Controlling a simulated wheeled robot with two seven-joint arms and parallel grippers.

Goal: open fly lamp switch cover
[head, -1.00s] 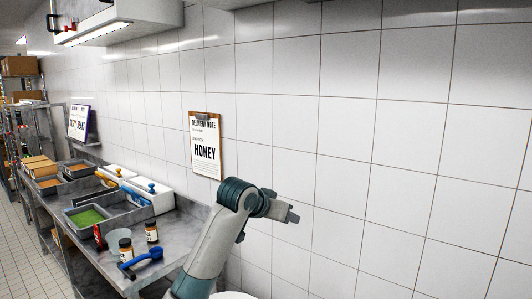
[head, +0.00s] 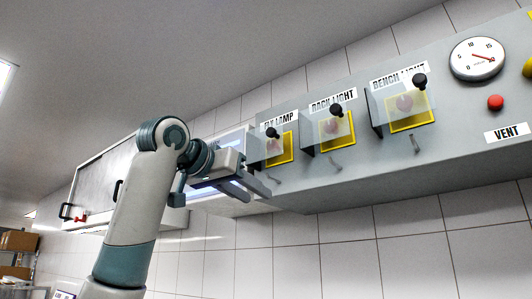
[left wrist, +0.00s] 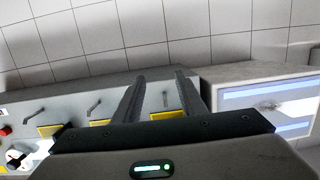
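In the head view the fly lamp switch cover (head: 264,149) is a clear flap with a black knob (head: 272,133), in front of a yellow-framed switch plate (head: 291,147) on the grey panel. It appears shut; its left part is hard to make out behind my arm. The "FLY LAMP" label (head: 281,120) is above it. My left gripper (head: 261,193) is just below and left of this cover, apart from it. In the left wrist view its fingers (left wrist: 160,76) stand wide apart with nothing between them; the fly lamp's yellow plate (left wrist: 168,115) shows beyond. My right gripper is not in view.
Similar clear covers stand over the rack light (head: 338,129) and bench light (head: 407,104) switches to the right. Farther right are a dial (head: 477,58) and red button (head: 495,102). A lit box (left wrist: 268,100) adjoins the panel. Tiled wall below is clear.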

